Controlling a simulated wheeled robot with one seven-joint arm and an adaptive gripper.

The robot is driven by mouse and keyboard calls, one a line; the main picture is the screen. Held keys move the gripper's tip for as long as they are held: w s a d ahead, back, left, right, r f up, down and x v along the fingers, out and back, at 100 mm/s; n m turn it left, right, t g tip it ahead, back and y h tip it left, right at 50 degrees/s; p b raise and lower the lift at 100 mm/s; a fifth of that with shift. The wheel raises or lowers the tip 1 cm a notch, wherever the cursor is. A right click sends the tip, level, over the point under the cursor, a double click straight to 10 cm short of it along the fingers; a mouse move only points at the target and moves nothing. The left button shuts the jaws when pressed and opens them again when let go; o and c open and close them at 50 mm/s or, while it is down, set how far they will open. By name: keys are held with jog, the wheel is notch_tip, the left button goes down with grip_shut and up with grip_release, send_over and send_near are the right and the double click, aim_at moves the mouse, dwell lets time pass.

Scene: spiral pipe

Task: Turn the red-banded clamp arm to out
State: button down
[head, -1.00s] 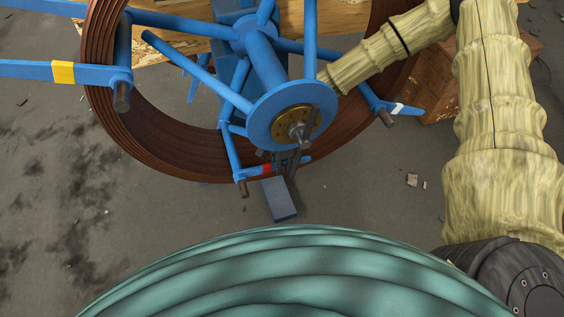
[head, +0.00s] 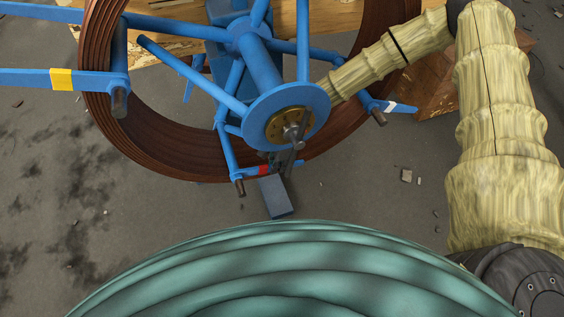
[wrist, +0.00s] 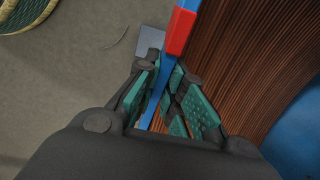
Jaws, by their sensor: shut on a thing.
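The red-banded clamp arm (head: 264,170) is a blue bar at the bottom of the reel, with its red band just left of my gripper. It lies roughly across the reel's lower rim in the head view. In the wrist view its red band (wrist: 181,32) is at the top, beyond the fingertips, and the blue bar runs down between the green finger pads. My gripper (wrist: 168,98) is shut on this bar. In the head view my gripper (head: 277,160) is small and partly hidden behind the blue hub disc.
The brown spiral pipe coil (head: 140,145) surrounds the blue reel. A yellow-banded arm (head: 61,79) extends left and a white-banded arm (head: 390,106) sits at right. A blue-grey foot (head: 276,199) lies below my gripper. A wooden crate (head: 432,92) stands at right.

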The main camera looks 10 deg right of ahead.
jog(key=c, duration=1.5)
grip_release()
jog(key=r, duration=0.4)
jog(key=d+r, duration=0.1)
jog(key=r, duration=0.7)
jog(key=shift+w+d, duration=0.1)
jog(key=shift+d, duration=0.25)
